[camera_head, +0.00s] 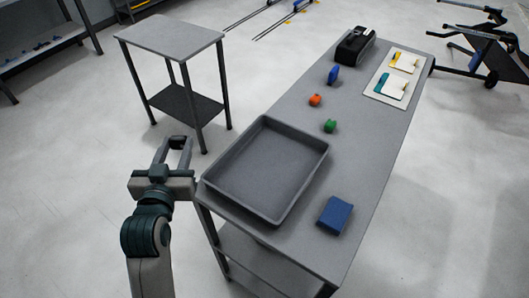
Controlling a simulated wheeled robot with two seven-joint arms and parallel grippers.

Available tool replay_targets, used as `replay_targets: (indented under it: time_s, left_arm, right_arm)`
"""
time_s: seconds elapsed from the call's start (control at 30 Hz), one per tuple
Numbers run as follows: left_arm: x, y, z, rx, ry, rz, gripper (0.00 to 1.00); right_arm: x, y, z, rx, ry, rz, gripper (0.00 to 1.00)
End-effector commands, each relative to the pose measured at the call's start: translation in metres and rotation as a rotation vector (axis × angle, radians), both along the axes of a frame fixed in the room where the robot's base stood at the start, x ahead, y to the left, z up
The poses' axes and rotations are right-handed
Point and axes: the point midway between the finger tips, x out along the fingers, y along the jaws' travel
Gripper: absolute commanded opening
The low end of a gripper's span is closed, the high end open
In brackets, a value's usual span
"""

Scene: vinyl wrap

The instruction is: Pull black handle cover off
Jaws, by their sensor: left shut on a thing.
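My left gripper (176,146) is at the left of the long grey table, beside the near left corner of the tray and over the floor. Its fingers point away from me. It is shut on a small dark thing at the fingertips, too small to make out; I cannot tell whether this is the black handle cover. No handle cover can be picked out with certainty elsewhere. A black box-like object (355,46) stands at the table's far end. My right gripper is not in view.
The long grey table (375,150) holds an empty grey tray (265,168), a blue block (335,214), small blue (333,75), orange (315,100) and green (330,126) items, and a white board (396,77) with yellow and teal tools. A small side table (168,36) stands at the back left.

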Motion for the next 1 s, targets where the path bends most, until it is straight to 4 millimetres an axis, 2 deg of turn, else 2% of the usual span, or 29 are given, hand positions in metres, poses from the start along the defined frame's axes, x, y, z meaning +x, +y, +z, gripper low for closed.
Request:
replay_targets:
  time_s: [0.43, 0.57, 0.67, 0.77, 0.9, 1.0]
  left_arm:
    - [0.0, 0.0, 0.0, 0.0, 0.0, -0.001, 0.07]
    - [0.004, -0.007, 0.003, 0.003, -0.004, -0.023, 0.07]
    - [0.01, -0.022, 0.006, 0.007, -0.01, -0.068, 0.07]
    - [0.019, -0.046, 0.009, 0.013, -0.018, -0.143, 0.07]
    - [0.031, -0.094, 0.011, 0.018, -0.031, -0.287, 0.07]
    - [0.034, -0.13, 0.005, 0.016, -0.03, -0.396, 0.07]
  right_arm:
    - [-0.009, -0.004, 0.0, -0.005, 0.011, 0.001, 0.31]
    - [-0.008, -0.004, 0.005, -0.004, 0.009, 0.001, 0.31]
    - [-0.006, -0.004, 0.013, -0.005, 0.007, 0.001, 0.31]
    - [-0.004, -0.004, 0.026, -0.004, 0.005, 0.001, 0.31]
    - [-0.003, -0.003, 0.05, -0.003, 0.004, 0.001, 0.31]
    - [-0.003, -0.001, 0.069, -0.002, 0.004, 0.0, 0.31]
